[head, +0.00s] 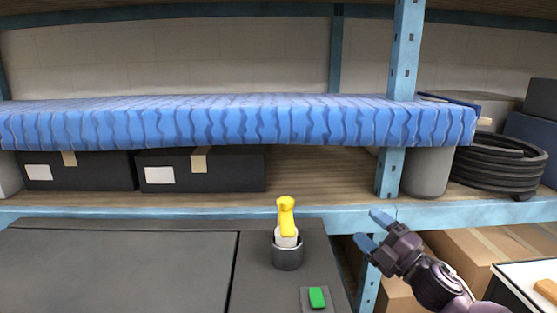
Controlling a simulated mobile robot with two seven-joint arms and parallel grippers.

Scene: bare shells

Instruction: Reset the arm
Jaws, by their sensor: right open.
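My right gripper (371,232) is at the lower right, its arm coming in from the bottom right corner. Its two blue-grey fingertips point up and to the left and stand apart, with nothing between them. A clear gap lies between the gripper and the bottle. My left gripper is not in view.
A dark bench top (120,265) fills the lower left, with a green block (317,297) near its right edge. Behind stands a blue-framed shelf (400,60) holding a blue patterned slab (230,122), black boxes (200,171) and a coiled black hose (497,162). Cardboard boxes (480,245) are at right.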

